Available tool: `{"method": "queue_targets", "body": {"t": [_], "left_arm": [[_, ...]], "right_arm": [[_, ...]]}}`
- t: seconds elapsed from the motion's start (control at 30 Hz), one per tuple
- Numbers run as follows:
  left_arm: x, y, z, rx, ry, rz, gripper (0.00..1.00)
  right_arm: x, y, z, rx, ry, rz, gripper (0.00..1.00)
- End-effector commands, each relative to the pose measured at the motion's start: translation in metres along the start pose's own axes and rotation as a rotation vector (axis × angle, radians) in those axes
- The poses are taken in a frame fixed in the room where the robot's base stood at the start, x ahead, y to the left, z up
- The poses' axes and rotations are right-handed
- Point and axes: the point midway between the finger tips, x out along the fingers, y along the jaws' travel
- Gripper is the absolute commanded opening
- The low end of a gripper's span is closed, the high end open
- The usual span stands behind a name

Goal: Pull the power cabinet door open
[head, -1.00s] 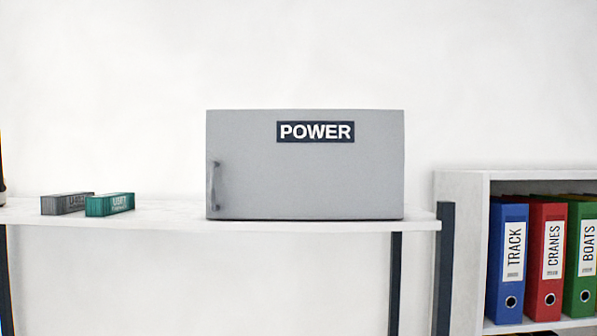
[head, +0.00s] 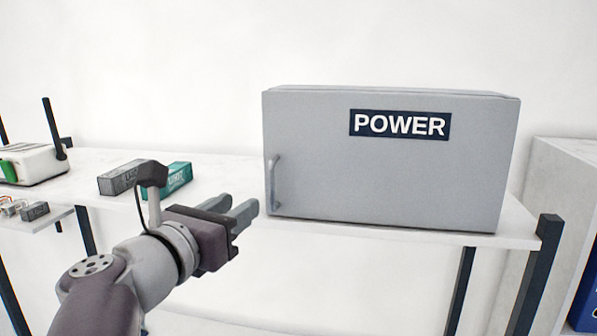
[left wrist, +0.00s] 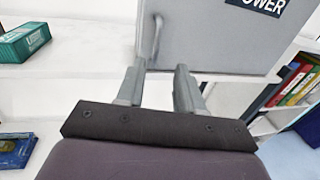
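The grey power cabinet (head: 390,175) with a dark POWER label stands on a white shelf, its door shut. A vertical bar handle (head: 275,182) sits at the door's left edge. My left gripper (head: 250,207) is just left of and in front of the handle, fingers pointing toward it. In the left wrist view the gripper (left wrist: 160,80) has its two fingers apart with nothing between them. There the handle (left wrist: 157,35) is beyond the fingertips, roughly in line with the gap, and the cabinet door (left wrist: 215,40) fills the upper middle. My right gripper is not in view.
A grey container (head: 120,177) and a green container (head: 179,177) stand on the shelf (head: 390,232) left of the cabinet. A white device with antennas (head: 35,162) is farther left. A white bookcase (head: 565,165) stands at the right.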

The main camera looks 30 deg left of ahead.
Motion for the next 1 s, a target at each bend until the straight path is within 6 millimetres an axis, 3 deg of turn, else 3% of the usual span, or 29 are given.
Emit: {"method": "queue_targets", "body": {"t": [0.17,0.4,0.5,0.7,0.97,1.0], "left_arm": [[0.028,-0.002,0.002,-0.023,0.007,-0.007,0.37],[0.091,0.0,0.0,-0.021,0.008,-0.003,0.37],[0.109,0.0,-0.001,-0.018,0.008,-0.001,0.37],[0.125,0.001,-0.002,-0.016,0.006,0.002,0.37],[0.126,0.001,-0.003,-0.016,0.006,0.002,0.37],[0.126,0.001,-0.003,-0.015,0.006,0.002,0.24]], "right_arm": [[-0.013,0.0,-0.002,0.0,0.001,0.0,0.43],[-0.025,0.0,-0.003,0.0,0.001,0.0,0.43],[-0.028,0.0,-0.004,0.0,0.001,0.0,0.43],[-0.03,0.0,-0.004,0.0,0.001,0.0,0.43],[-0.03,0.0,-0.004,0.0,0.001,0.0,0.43],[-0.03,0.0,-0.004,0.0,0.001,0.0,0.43]]}}
